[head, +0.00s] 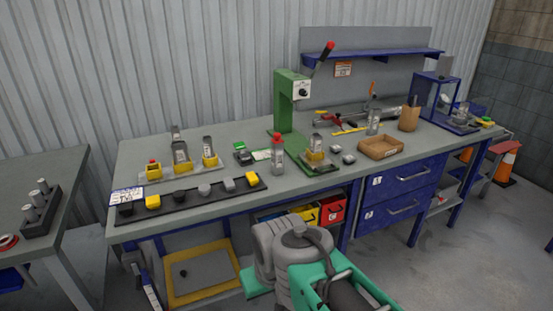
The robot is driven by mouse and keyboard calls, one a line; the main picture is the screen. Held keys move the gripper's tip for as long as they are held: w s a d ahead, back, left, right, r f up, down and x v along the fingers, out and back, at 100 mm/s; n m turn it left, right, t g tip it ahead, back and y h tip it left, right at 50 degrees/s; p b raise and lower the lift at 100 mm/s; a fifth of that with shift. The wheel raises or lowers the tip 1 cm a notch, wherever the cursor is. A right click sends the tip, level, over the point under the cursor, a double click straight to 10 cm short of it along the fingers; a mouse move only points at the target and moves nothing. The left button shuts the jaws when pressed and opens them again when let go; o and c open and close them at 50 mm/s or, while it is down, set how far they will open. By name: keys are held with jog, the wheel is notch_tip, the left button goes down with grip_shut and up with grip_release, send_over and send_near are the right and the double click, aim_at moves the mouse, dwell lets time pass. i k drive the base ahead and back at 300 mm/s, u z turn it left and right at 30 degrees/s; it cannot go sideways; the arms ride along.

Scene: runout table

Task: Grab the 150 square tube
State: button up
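I cannot make out which piece is the 150 square tube; no such marking is readable. Several small upright grey metal pieces stand on the long workbench (235,195): one at the left (181,153), one beside it with a yellow base (209,149), and one on the green press's base (316,141). At this size I cannot tell whether any is a square tube. My arm, with grey and teal links, shows at the bottom centre in front of the bench. My gripper's fingers do not show.
A green press (285,105) with a red-tipped lever stands mid-bench. A black strip (190,199) with yellow, grey and black pieces lies along the front left. A cardboard tray (381,148) is right of the press. Blue drawers (402,190) sit below. Another table (65,225) stands left.

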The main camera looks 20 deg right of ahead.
aim_at(278, 150)
jog(key=z, duration=1.05)
jog(key=i, duration=0.75)
jog(key=u, duration=1.65)
jog(key=i, duration=0.45)
jog(key=z, duration=0.05)
